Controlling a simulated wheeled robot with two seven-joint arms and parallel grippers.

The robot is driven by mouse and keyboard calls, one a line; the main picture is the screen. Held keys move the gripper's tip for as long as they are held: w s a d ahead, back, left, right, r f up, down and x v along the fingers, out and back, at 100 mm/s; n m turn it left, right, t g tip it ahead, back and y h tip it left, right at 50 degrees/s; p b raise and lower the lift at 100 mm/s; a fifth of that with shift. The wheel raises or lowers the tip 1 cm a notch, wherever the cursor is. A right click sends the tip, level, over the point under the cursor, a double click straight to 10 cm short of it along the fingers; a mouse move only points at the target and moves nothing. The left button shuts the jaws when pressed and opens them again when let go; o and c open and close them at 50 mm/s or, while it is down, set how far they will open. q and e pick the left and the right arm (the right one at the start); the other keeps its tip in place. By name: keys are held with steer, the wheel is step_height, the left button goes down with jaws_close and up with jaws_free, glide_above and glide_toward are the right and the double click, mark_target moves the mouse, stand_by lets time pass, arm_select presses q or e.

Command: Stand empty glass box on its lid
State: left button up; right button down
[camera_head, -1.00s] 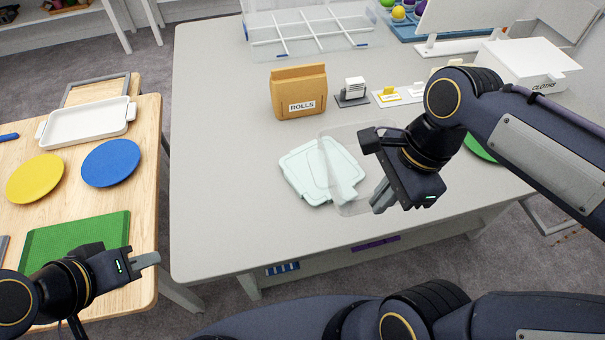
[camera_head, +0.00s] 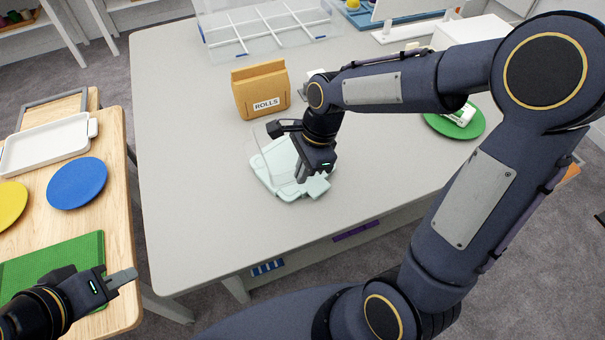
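The clear glass box (camera_head: 262,146) is faint and partly hidden behind my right gripper (camera_head: 296,170). That gripper is shut on the box at its right side. The box is over the mint-green lid (camera_head: 270,183), which lies flat on the grey table. I cannot tell whether the box touches the lid, and my gripper hides part of the lid. My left gripper (camera_head: 122,278) is empty, low at the left above the green mat; its fingers overlap in this view, so I cannot tell their opening.
A brown ROLLS holder (camera_head: 262,92) stands behind the lid. A clear divided tray (camera_head: 265,35) is at the back of the grey table (camera_head: 200,200). A green plate (camera_head: 470,128) is at the right. The wooden table at left holds a blue plate (camera_head: 77,183) and a white tray (camera_head: 45,145).

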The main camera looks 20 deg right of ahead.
steer(key=shift+f, duration=0.85)
steer(key=shift+f+b, duration=0.3)
steer(key=shift+f, duration=0.1)
steer(key=c, duration=1.6)
jaws_free()
steer(key=shift+c, duration=0.2)
